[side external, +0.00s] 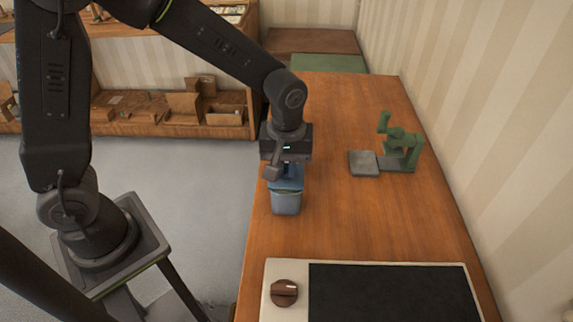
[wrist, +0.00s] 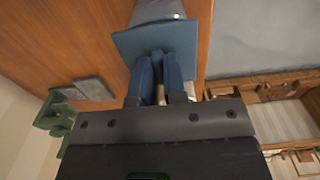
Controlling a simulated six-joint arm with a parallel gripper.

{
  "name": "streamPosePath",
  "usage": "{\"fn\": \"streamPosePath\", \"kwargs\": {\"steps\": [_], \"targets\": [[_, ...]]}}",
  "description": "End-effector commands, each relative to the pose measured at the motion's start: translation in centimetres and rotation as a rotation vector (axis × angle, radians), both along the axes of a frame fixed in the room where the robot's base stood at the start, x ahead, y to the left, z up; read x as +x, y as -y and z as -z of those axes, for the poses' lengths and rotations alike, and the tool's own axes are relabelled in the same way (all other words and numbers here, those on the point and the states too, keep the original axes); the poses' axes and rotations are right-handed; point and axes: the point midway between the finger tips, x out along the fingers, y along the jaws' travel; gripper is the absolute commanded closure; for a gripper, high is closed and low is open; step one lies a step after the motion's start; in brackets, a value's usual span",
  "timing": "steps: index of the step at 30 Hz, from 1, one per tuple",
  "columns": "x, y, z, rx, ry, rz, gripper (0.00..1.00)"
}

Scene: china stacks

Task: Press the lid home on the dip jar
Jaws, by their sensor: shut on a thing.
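The dip jar (side external: 286,204) is a grey-blue tapered tub standing near the left edge of the wooden counter. Its blue lid (side external: 287,184) is at the jar's mouth; I cannot tell whether it is fully seated. In the wrist view the lid (wrist: 178,38) is a flat blue square, with part of the jar (wrist: 157,10) showing beyond its far edge. My gripper (side external: 287,173) is directly above the jar, shut on the lid. In the wrist view its fingers (wrist: 159,56) come together at the lid's middle, and what they pinch is mostly hidden.
A green stand-like device (side external: 403,146) with a grey plate (side external: 363,163) sits to the right on the counter (side external: 345,225). A dark cooktop panel (side external: 390,293) with a brown knob (side external: 284,292) lies at the front. Clear wood surrounds the jar's right side.

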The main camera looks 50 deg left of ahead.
Motion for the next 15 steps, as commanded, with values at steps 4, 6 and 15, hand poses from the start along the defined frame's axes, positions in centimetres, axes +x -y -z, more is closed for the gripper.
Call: {"fn": "streamPosePath", "kwargs": {"steps": [4, 6, 15], "targets": [[0.0, 0.0, 0.3, 0.0, -0.001, 0.0, 1.0], [0.0, 0.0, 0.5, 0.0, -0.001, 0.0, 1.0], [0.0, 0.0, 1.2, 0.0, -0.001, 0.0, 1.0]]}}
